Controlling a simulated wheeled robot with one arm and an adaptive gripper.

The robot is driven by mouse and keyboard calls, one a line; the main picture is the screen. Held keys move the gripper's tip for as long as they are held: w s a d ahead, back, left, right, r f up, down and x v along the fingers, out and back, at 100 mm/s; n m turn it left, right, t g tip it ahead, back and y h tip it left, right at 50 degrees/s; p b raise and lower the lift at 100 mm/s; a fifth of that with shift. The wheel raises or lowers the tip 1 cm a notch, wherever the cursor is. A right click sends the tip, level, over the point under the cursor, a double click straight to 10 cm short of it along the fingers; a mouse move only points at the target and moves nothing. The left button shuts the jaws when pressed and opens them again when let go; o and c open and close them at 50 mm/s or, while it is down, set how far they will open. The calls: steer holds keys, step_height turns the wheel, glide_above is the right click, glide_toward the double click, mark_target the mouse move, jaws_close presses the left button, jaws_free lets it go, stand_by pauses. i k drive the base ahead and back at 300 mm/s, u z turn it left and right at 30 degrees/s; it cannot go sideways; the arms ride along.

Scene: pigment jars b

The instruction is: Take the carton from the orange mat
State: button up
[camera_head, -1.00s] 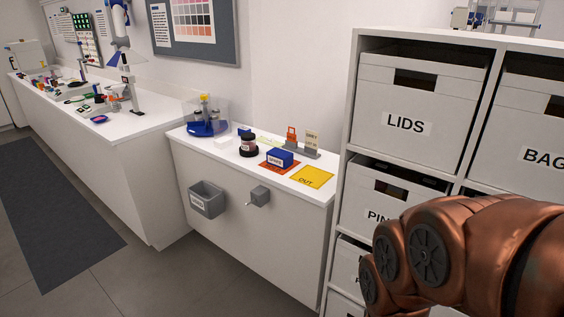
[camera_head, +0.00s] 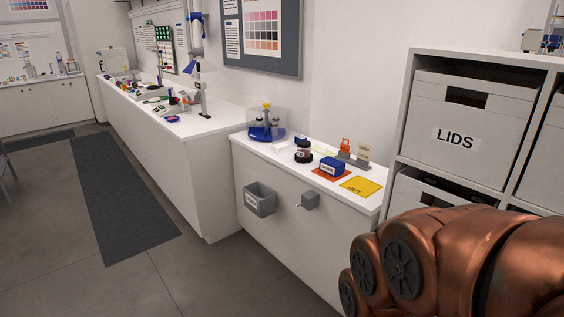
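A small blue carton (camera_head: 331,164) with a white label on its front sits on the orange mat (camera_head: 322,175), on a white counter in the middle of the view. Only the edges of the mat show around the carton. Copper-coloured links of my own arm fill the lower right corner. My gripper is outside the view, so its state does not show.
A yellow mat (camera_head: 361,187) marked OUT lies right of the orange one. A dark jar (camera_head: 303,152) stands left of the carton, with a card holder (camera_head: 354,159) behind. A grey bin (camera_head: 259,200) hangs on the counter front. Shelves with boxes (camera_head: 468,127) stand at right.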

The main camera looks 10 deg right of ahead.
mark_target(331, 167)
steer(key=u, duration=0.6)
steer(key=i, duration=1.7)
steer(key=z, duration=0.5)
steer(key=i, duration=1.15)
steer(key=z, duration=1.2)
steer(key=i, duration=0.35)
steer(key=z, duration=0.2)
